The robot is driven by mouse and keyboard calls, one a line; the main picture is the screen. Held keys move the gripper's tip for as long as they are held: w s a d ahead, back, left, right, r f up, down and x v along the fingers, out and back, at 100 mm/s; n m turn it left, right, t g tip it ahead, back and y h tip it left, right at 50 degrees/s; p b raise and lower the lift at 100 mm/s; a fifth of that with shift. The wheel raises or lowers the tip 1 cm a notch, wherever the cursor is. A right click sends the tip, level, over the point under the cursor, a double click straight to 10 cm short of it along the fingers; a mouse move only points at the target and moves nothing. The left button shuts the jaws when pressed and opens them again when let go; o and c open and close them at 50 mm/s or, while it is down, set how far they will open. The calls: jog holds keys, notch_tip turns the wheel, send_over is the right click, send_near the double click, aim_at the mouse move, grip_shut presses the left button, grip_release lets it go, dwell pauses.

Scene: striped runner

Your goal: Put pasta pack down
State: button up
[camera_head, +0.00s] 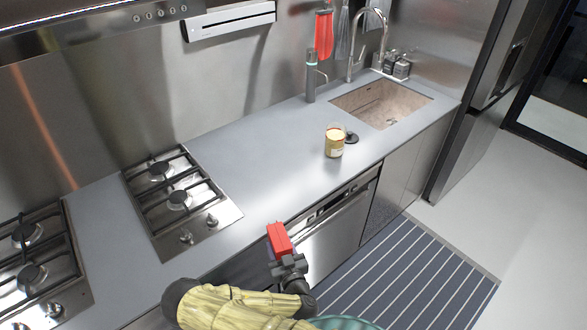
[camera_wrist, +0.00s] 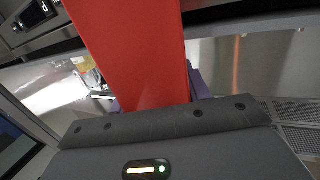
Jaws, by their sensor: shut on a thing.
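The pasta pack (camera_head: 279,239) is a red box, held upright in my gripper (camera_head: 286,262) in front of the counter's front edge. In the wrist view the red pack (camera_wrist: 130,45) fills the upper middle, rising from between the jaws. My gripper is shut on it. The lower part of the pack is hidden by the gripper. The grey counter (camera_head: 262,165) lies behind the pack, with bare surface between the hob and the sink.
A jar (camera_head: 334,141) with a dark lid (camera_head: 351,137) beside it stands near the sink (camera_head: 383,103). A dark bottle (camera_head: 311,77) stands at the back. The gas hob (camera_head: 180,195) is left of the pack. A dishwasher (camera_head: 325,238) is under the counter. The middle counter is clear.

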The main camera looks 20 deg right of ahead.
notch_tip(320, 180, down, 14)
jog(key=b, duration=1.3)
jog(key=shift+s+d+r, duration=0.15)
jog(key=shift+s+d, duration=0.05)
jog(key=shift+d, duration=0.05)
jog(key=shift+a+r, duration=0.1)
jog(key=shift+r, duration=0.05)
